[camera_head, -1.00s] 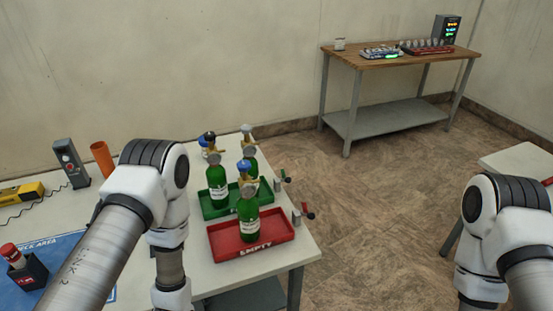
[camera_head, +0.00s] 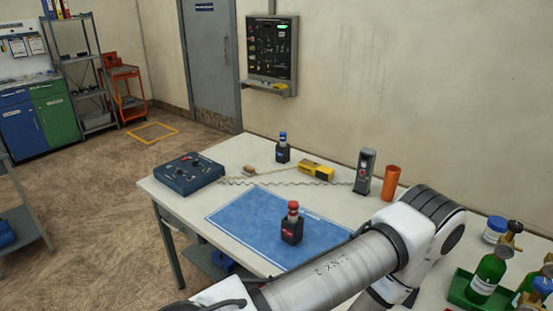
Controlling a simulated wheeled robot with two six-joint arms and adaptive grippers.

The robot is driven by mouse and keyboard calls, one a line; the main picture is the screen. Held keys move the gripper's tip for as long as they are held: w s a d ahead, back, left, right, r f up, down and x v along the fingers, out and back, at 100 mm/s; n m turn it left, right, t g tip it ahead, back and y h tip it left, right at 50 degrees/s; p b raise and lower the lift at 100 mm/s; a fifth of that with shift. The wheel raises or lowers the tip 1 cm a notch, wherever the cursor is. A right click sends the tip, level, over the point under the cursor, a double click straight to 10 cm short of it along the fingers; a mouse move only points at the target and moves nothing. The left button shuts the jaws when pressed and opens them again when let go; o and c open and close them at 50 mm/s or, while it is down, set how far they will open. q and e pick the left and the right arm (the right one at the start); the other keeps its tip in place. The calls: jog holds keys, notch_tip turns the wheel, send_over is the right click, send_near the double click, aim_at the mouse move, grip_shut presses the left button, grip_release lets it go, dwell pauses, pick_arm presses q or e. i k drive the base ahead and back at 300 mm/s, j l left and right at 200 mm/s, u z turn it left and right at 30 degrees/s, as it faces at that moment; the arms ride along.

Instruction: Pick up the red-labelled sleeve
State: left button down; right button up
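A small black sleeve with a red label (camera_head: 292,231) stands upright on the blue mat (camera_head: 240,215) on the white table. A red-topped piece (camera_head: 293,208) sticks up out of it. A similar black sleeve with a blue top (camera_head: 283,151) stands farther back on the table.
A dark blue control box (camera_head: 188,173) sits at the table's left end. A yellow tool (camera_head: 316,170), a grey device (camera_head: 364,172) and an orange tube (camera_head: 391,183) stand along the back. Green bottles (camera_head: 487,276) are at the right. The mat's left part is clear.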

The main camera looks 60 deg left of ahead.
aim_at(291, 234)
jog(key=u, duration=1.9)
